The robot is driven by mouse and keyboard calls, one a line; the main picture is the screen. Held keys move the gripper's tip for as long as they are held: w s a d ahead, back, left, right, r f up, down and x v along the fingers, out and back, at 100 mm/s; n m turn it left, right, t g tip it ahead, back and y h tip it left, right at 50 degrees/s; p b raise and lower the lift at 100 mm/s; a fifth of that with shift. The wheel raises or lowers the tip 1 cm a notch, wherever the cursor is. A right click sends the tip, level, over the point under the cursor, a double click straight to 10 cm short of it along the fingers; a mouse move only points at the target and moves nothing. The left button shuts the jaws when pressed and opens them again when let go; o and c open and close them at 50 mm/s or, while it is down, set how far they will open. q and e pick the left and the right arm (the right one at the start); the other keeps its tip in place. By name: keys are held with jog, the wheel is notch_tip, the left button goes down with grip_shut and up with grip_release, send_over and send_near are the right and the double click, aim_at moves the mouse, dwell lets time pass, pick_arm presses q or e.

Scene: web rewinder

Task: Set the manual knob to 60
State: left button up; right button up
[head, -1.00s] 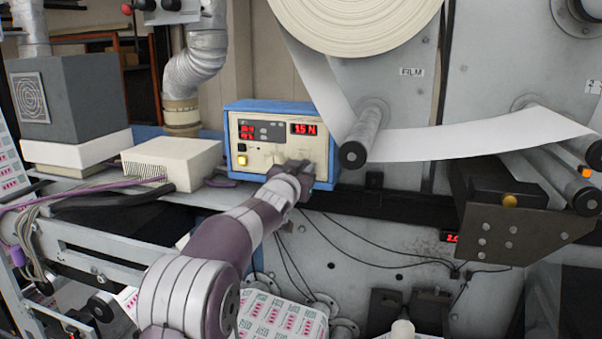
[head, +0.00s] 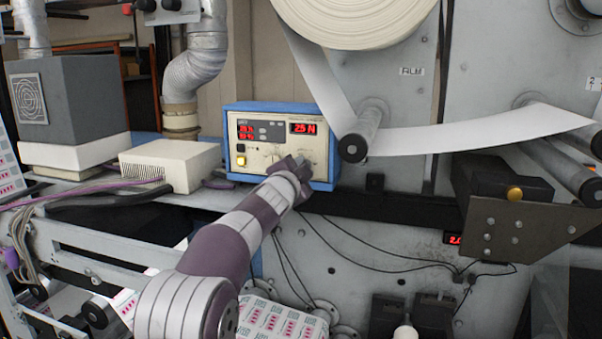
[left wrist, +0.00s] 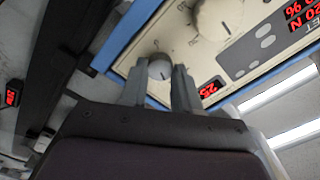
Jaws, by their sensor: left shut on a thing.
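The blue-edged control box (head: 233,150) with a cream front panel stands on the ledge in the head view. Its right display (head: 303,128) reads 2.5 N; the smaller left readouts are blurred. My left gripper (head: 303,165) is at the panel's lower right and hides part of it. In the left wrist view my left gripper (left wrist: 160,78) is shut on a small round grey knob (left wrist: 159,66) with a dark pointer line. A larger cream knob (left wrist: 220,17) sits beside it, clear of the fingers. I cannot read which knob is labelled manual. My right gripper is not in view.
A yellow button (head: 241,161) is on the panel's lower left. A cream vented box (head: 172,163) stands left of the control box. The film roller (head: 352,147) and white web (head: 470,138) are close on the right. Cables hang below.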

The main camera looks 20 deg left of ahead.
pick_arm(q)
jog(key=shift+f+m, duration=0.15)
jog(key=shift+m, duration=0.35)
dwell(0.3)
jog(key=o, duration=1.1)
jog(key=shift+c, duration=0.2)
jog(key=s+b, duration=0.5)
jog(key=s, duration=0.7)
jog(key=shift+s+a, duration=0.25)
jog(key=shift+s, duration=0.05)
